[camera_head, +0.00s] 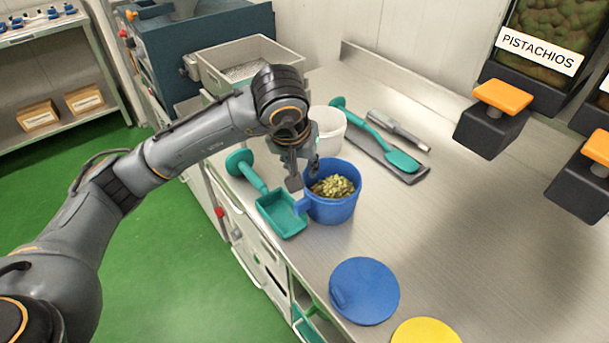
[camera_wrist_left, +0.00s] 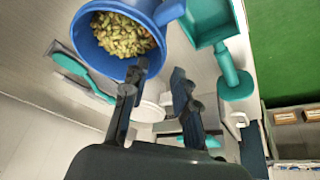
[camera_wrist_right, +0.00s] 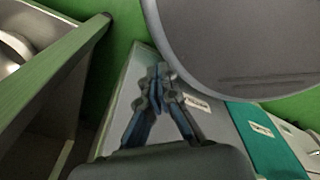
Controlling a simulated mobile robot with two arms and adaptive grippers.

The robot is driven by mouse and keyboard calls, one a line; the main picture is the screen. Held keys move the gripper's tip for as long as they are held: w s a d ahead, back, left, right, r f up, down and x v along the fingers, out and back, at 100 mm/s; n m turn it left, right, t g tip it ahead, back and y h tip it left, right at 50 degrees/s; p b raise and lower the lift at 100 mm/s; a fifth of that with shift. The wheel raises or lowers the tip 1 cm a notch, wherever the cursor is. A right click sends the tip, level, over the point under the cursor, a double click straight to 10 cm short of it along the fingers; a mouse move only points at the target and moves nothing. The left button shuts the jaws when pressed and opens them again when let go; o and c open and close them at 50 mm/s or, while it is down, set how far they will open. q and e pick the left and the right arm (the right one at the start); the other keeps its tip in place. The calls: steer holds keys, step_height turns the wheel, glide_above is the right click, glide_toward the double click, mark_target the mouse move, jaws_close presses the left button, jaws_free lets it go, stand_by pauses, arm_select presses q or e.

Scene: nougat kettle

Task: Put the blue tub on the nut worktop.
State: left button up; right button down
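The blue tub (camera_head: 333,207) stands upright on the steel worktop (camera_head: 440,240) below the pistachio dispenser and holds greenish nuts. Its handle (camera_head: 302,206) points left. My left gripper (camera_head: 294,180) hangs just above and left of the tub's rim, near the handle. In the left wrist view the tub (camera_wrist_left: 120,62) is beyond the fingers, and the left gripper (camera_wrist_left: 155,88) is open with nothing between its fingers. My right gripper (camera_wrist_right: 162,78) shows only in its wrist view, away from the tub, with its fingertips together and nothing visible in them.
A teal scoop (camera_head: 281,214) lies left of the tub, and a white tub (camera_head: 328,130) stands behind it. A dark tray (camera_head: 385,160) with a teal spatula is behind right. A blue lid (camera_head: 364,291) and yellow lid (camera_head: 426,332) lie in front. The worktop's right side is clear.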

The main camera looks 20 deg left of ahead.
arm_select(q)
steer(key=v, duration=0.5)
steer(key=shift+s+r, duration=0.15)
steer(key=shift+r, duration=0.2)
